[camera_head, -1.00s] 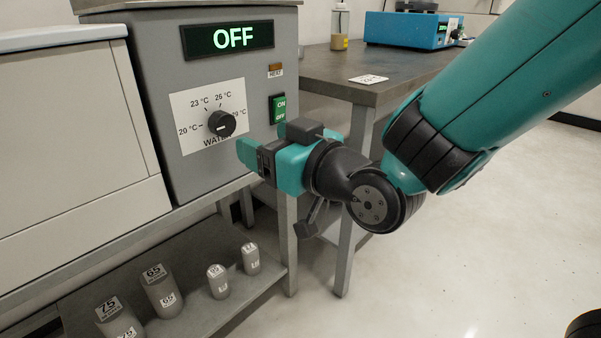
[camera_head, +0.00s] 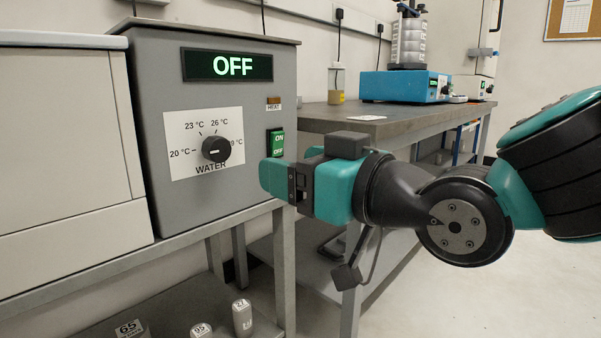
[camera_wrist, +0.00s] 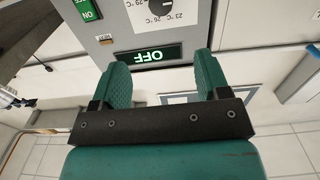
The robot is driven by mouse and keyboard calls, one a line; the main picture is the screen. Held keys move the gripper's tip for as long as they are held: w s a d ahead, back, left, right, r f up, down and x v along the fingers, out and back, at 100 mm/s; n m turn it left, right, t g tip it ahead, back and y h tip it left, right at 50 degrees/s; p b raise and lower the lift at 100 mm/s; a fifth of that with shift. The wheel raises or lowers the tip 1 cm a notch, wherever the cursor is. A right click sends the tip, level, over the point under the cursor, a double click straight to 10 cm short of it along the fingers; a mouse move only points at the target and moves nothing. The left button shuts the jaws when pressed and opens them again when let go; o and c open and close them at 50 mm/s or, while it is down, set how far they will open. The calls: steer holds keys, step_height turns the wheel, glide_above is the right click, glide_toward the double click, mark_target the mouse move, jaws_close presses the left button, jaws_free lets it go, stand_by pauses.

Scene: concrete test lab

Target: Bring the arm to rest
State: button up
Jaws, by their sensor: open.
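The box's display (camera_head: 228,65) reads OFF, and the same display (camera_wrist: 148,54) shows upside down between the fingers in the wrist view. A black dial (camera_head: 215,149) sits on the white WATER temperature plate. I cannot tell the exact gap between the fingers and the box.
A dark-topped bench (camera_head: 400,119) stands to the right, bearing a blue device (camera_head: 405,86) and a bottle (camera_head: 336,90). Several labelled grey weights (camera_head: 242,318) stand on the low shelf under the box. The floor (camera_head: 560,285) at the right is clear.

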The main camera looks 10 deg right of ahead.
steer(key=s+d+r+g+h+p, duration=0.1)
steer(key=s+d+g+h+p, duration=0.2)
steer(key=s+g+p, duration=0.45)
steer(key=s+d+g+h+p, duration=0.2)
steer(key=s+g+h+p, duration=0.1)
steer(key=s+g+p, duration=0.5)
step_height(320, 180, up, 37)
steer(key=w+p, duration=0.1)
steer(key=p, duration=3.7)
steer(key=shift+w+d, duration=0.15)
steer(key=shift+d, duration=0.15)
steer(key=shift+t, duration=0.25)
